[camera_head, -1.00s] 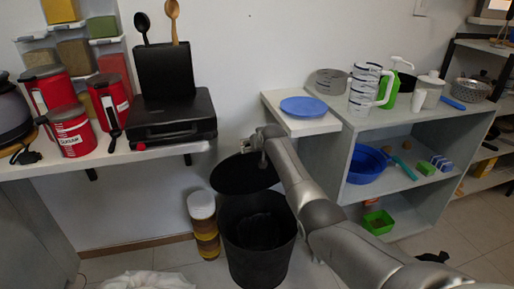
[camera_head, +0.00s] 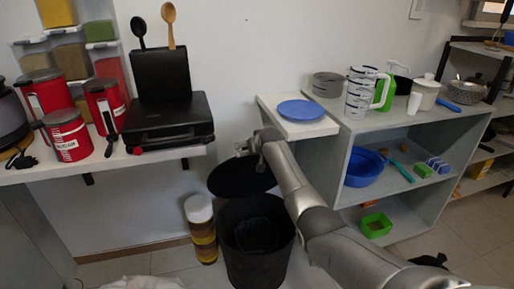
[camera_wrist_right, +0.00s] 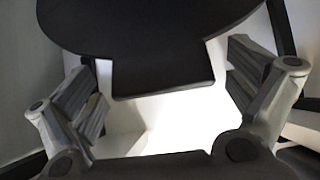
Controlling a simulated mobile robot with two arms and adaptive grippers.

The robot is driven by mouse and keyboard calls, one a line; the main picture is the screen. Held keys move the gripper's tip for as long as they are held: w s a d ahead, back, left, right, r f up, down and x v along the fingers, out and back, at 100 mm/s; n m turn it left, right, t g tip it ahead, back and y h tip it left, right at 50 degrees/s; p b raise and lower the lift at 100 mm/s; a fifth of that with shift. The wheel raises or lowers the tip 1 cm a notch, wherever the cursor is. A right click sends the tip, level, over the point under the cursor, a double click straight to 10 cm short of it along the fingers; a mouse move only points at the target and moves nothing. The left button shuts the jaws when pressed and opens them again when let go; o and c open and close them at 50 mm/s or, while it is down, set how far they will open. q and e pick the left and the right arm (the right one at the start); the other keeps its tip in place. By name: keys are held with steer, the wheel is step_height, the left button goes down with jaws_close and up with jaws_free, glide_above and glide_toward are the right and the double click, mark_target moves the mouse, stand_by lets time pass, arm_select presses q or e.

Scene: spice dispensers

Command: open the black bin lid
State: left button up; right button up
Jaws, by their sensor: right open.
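The black bin (camera_head: 254,262) stands on the floor in the middle of the head view, its top open and its dark inside visible. Its round black lid (camera_head: 238,183) is raised above the bin's back left rim. My right gripper (camera_head: 245,149) is at the lid's upper edge in the head view, partly hidden by my own wrist. In the right wrist view the lid (camera_wrist_right: 150,25) fills the top, and its tab (camera_wrist_right: 163,75) lies between the two spread fingers of my right gripper (camera_wrist_right: 168,88), with gaps on both sides. My left gripper is out of view.
A stack of jars (camera_head: 202,230) stands on the floor left of the bin. A shelf unit (camera_head: 335,165) with a blue plate (camera_head: 301,110) stands to the right. A counter (camera_head: 60,172) with red canisters and a black appliance (camera_head: 168,122) is at the left.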

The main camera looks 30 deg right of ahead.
steer(key=v, duration=0.7)
stand_by(0.3)
steer(key=shift+f, duration=0.1)
stand_by(0.3)
